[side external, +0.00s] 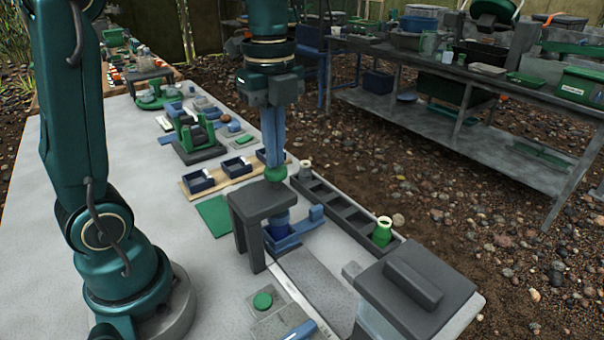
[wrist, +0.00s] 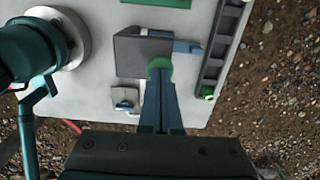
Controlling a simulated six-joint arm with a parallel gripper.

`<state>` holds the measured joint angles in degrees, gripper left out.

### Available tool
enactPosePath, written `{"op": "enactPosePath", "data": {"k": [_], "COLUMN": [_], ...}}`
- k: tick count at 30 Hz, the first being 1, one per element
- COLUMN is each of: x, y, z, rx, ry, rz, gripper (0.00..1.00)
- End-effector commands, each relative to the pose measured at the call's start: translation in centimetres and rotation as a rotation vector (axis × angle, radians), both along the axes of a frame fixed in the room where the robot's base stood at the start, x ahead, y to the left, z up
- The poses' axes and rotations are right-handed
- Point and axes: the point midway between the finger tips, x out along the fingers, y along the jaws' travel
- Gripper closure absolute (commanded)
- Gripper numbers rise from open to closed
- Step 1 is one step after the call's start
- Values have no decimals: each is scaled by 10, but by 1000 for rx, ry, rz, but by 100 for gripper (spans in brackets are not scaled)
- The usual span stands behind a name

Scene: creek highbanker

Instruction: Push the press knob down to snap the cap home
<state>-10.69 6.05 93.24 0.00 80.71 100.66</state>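The round green press knob (side external: 275,174) stands on top of the dark grey press frame (side external: 250,205). It also shows in the wrist view (wrist: 159,66), just past my fingertips. My gripper (side external: 273,160) points straight down over the knob, its long blue fingers together. The fingertips (wrist: 160,76) are at the top of the knob; I cannot tell whether they touch it. A blue part (side external: 280,226) shows under the press frame, beside a blue slide (side external: 300,230). The cap and its seat are too hidden by the frame to tell apart.
A dark slotted rack (side external: 345,210) runs right of the press, holding a green bottle (side external: 382,232) and a pale-topped bottle (side external: 305,170). A dark lidded box (side external: 410,290) stands in front. A green button (side external: 262,301) sits on the table near the press.

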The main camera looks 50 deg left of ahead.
Motion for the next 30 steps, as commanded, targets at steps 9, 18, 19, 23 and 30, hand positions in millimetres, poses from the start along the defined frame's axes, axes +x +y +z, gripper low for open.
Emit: {"op": "enactPosePath", "data": {"k": [9, 18, 19, 23, 30], "x": [0, 0, 0, 0, 0], "y": [0, 0, 0, 0, 0], "z": [0, 0, -1, -3, -6], "rx": [0, 0, 0, 0, 0], "ry": [0, 0, 0, 1, 1], "rz": [0, 0, 0, 0, 0], "gripper": [100, 100, 100, 100, 100]}}
